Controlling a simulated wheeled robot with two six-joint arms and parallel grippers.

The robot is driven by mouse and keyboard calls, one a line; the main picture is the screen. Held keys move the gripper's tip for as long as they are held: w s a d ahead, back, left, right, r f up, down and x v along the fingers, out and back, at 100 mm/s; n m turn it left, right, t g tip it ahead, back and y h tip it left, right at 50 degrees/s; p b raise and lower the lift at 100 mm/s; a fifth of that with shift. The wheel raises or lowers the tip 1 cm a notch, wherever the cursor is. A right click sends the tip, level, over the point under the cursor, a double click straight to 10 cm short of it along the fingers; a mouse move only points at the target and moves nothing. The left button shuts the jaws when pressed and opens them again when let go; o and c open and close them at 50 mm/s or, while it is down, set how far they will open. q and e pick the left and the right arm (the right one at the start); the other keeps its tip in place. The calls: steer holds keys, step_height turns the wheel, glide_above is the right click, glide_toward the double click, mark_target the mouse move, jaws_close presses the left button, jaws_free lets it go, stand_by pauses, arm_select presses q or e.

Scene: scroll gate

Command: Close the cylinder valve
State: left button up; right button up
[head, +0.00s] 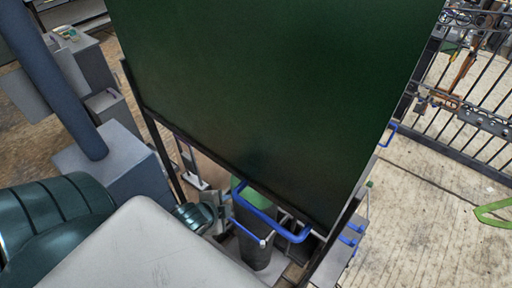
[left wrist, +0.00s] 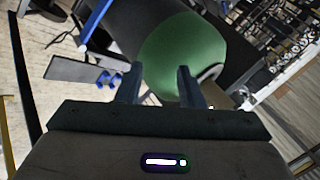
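A dark cylinder (head: 258,248) with a green top (head: 252,196) stands below a large dark green panel in the head view. In the left wrist view a rounded green surface (left wrist: 180,52), apparently the cylinder's top, lies just beyond my left gripper (left wrist: 158,85). Its two fingers are apart with nothing clearly between them. In the head view my left gripper (head: 218,212) is beside the cylinder's left side, small and partly hidden. I cannot make out the valve itself in either view. My right gripper is not in view.
The dark green panel (head: 270,85) fills the upper middle and hides what is behind it. Blue handles (head: 268,222) are close to the cylinder. A grey box (head: 120,165) with a blue post stands at left.

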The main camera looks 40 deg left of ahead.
arm_select(q)
steer(key=w+a+r+m+t+h, duration=0.35)
steer(key=m+h, duration=0.25)
steer(key=m, duration=1)
steer(key=w+a+r+m+t+h, duration=0.3)
steer(key=w+r+m+h, duration=0.15)
steer(key=m, duration=1.15)
steer(key=shift+h, duration=0.25)
steer(key=b+x, duration=0.1)
steer(key=x, duration=0.1)
steer(key=b+x, duration=0.1)
steer(key=x, duration=0.2)
steer(key=shift+d+r, duration=0.15)
steer(key=shift+d, duration=0.3)
steer(key=shift+x, duration=1)
steer(key=shift+w+d+r+p, duration=0.1)
steer(key=shift+w+d+p, duration=0.2)
steer(key=shift+p, duration=0.35)
steer(key=shift+p+x, duration=0.45)
steer(key=shift+x, duration=0.4)
